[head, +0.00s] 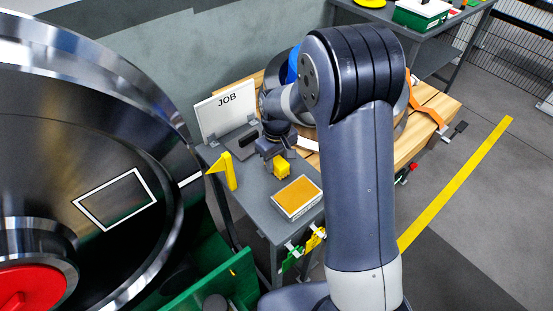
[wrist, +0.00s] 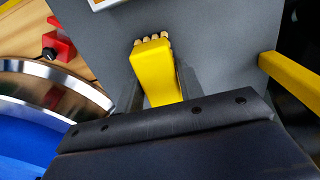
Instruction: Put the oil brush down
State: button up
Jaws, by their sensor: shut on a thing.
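The oil brush is a yellow block with pale bristles along one end. In the wrist view the oil brush (wrist: 155,70) sits between the two dark fingers of my gripper (wrist: 158,82), which is shut on it. The bristles point away from the wrist, over the grey table top. In the head view the oil brush (head: 282,166) shows below my gripper (head: 276,152), over the grey side table (head: 258,207). I cannot tell whether it touches the table. My arm hides part of the table's right side.
A white-edged tray with an orange pad (head: 298,196) lies near the table's front. A yellow bracket (head: 230,171) stands at the left edge, and a JOB board (head: 226,110) at the back. A big steel wheel (head: 90,130) fills the left. Bare table lies between bracket and tray.

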aim_at(277, 159)
jog(key=shift+f, duration=0.25)
jog(key=o, duration=0.9)
notch_tip(277, 159, up, 12)
jog(key=shift+r+b, duration=0.15)
jog(key=shift+b, duration=0.45)
notch_tip(277, 159, down, 12)
jog(key=shift+p, duration=0.7)
jog(key=shift+r+b, duration=0.4)
jog(key=shift+r, duration=1.05)
